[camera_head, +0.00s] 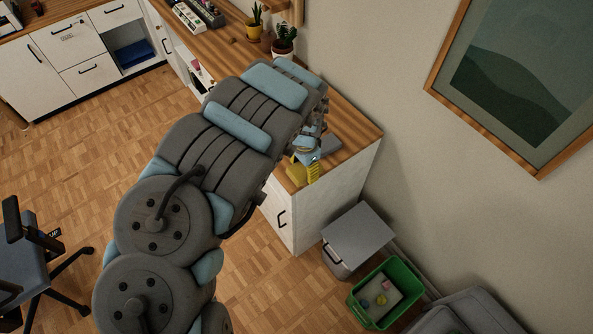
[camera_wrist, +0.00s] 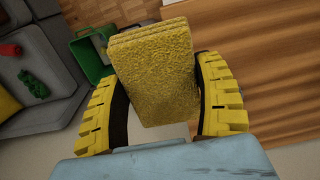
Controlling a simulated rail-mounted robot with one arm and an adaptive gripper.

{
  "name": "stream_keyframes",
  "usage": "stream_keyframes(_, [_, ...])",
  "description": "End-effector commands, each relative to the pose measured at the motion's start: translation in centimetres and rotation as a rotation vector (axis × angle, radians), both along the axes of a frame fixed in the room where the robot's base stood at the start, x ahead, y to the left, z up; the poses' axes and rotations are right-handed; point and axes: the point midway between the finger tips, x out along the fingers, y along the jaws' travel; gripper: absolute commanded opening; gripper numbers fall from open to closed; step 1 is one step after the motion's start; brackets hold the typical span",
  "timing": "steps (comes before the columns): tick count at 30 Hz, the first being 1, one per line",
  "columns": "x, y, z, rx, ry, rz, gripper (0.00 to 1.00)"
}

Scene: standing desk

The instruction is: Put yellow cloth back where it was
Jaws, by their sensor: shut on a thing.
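The yellow cloth (camera_wrist: 153,75) is a folded, rough-textured block that stands between my gripper's two yellow fingers in the wrist view. My gripper (camera_wrist: 160,105) is shut on it. In the head view my gripper (camera_head: 307,168) is at the right end of the wooden desk top (camera_head: 352,135), close to the edge. My arm covers much of the desk there, and I cannot make out the cloth apart from the yellow fingers. In the wrist view the wooden desk top (camera_wrist: 265,75) lies to the right of the cloth.
A green bin (camera_head: 356,310) with small items stands on the floor beside a grey-topped box (camera_head: 358,232). A grey sofa (camera_wrist: 45,65) with a red object (camera_wrist: 33,84) lies left in the wrist view. Potted plants (camera_head: 284,38) stand farther back on the desk.

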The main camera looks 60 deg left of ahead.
Motion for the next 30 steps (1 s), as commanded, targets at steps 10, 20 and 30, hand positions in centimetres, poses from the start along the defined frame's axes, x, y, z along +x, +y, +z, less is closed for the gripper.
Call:
stream_keyframes(10, [0.6,2.0,-0.9,0.003,-0.004,0.000,0.37])
stream_keyframes(20, [0.6,3.0,-1.6,0.000,-0.002,-0.001,0.37])
stream_keyframes(30, [0.8,4.5,-3.3,-0.001,-0.001,0.000,0.37])
